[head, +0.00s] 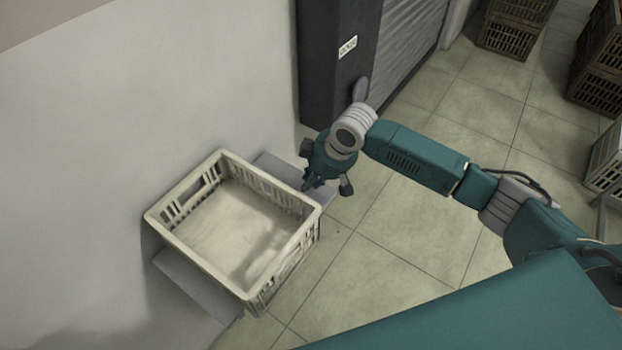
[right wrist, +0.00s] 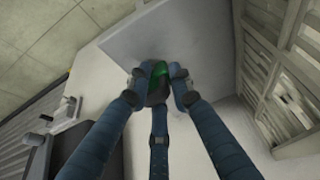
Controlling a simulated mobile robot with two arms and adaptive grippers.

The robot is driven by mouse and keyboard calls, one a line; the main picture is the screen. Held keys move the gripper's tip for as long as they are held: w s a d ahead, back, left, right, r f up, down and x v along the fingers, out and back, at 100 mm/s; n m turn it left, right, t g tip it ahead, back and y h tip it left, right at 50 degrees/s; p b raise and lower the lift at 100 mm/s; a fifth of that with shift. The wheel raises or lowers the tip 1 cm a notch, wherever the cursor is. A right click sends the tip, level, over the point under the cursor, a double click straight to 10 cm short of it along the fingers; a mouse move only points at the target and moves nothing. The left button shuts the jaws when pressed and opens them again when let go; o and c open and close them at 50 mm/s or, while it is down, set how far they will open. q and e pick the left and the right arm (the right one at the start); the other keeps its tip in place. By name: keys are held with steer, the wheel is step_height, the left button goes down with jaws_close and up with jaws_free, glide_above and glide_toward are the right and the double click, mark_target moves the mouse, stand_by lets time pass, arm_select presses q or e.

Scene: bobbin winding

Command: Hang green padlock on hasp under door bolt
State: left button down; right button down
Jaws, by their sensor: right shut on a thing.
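My right gripper (head: 310,185) is beside the far right corner of a pale crate, over a grey shelf. In the right wrist view its fingers (right wrist: 158,82) are shut on the green padlock (right wrist: 159,70), whose upper part shows between the fingertips. The rest of the padlock is hidden by the fingers. Pale metal fittings (right wrist: 68,106) show on a dark upright at the left of the right wrist view; I cannot tell whether they are the door bolt and hasp. In the head view my right wrist is close to the dark door frame (head: 318,70). My left gripper is out of view.
The empty-looking pale crate (head: 160,222) stands on the grey shelf (head: 190,283) against the wall. A ribbed shutter door (head: 405,45) is beyond the dark frame, which bears a white label (head: 347,47). Brown crates (head: 508,38) stand at the upper right. Tiled floor is clear between.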

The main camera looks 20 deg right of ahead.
steer(key=c, duration=1.7)
jaws_free()
steer(key=shift+c, duration=0.2)
steer(key=shift+o, duration=0.9)
steer(key=v, duration=1.2)
steer(key=shift+b, duration=0.45)
steer(key=shift+s, duration=0.1)
